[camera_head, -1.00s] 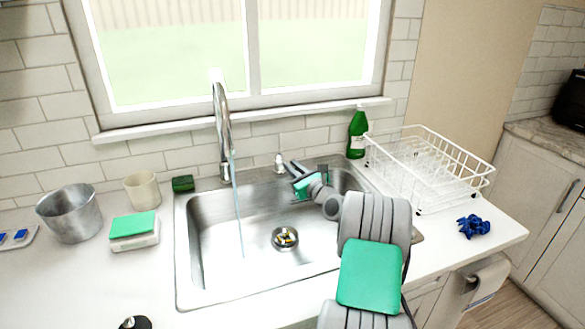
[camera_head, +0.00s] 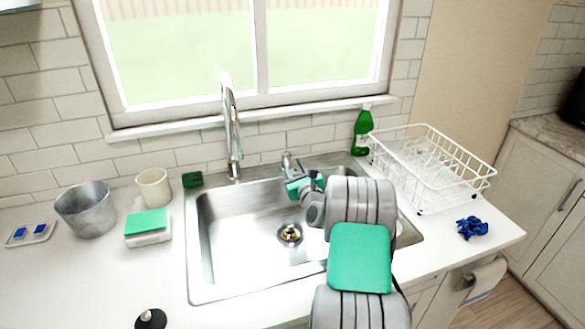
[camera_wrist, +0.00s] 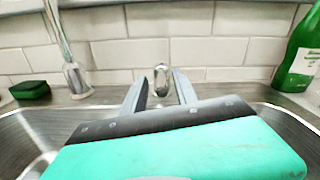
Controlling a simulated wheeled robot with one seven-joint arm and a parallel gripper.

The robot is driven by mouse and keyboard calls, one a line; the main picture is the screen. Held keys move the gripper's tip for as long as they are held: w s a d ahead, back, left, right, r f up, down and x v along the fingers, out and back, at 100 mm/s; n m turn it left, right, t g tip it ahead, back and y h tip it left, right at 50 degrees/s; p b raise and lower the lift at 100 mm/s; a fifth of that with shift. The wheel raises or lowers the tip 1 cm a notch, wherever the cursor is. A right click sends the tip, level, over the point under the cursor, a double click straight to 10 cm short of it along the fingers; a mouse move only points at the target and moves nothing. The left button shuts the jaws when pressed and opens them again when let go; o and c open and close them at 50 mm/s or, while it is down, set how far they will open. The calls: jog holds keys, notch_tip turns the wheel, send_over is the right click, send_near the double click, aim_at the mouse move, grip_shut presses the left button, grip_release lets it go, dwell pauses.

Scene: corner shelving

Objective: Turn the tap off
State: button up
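The tall chrome tap (camera_head: 232,130) stands behind the left part of the steel sink (camera_head: 196,255); no water stream shows below its spout. Its lower part shows in the wrist view (camera_wrist: 62,45). A small chrome fixture, which looks like the tap's handle, stands on the sink's back rim to the right of the tap and shows in the wrist view (camera_wrist: 162,78). My gripper (camera_wrist: 160,78) is open, its two grey fingers apart with the fixture seen between their tips. Whether either finger touches it, I cannot tell. In the head view my gripper (camera_head: 288,162) is over the sink's back edge.
A green bottle (camera_head: 362,132) and a white dish rack (camera_head: 455,188) stand right of the sink. A dark green sponge (camera_head: 192,180), a cream cup (camera_head: 153,188) and a metal pot (camera_head: 87,212) stand left. A window ledge (camera_head: 250,118) runs behind.

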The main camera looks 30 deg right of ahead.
jog(key=b+v, duration=0.1)
jog(key=v, duration=0.6)
jog(key=shift+s, duration=0.4)
jog(key=shift+a, duration=0.15)
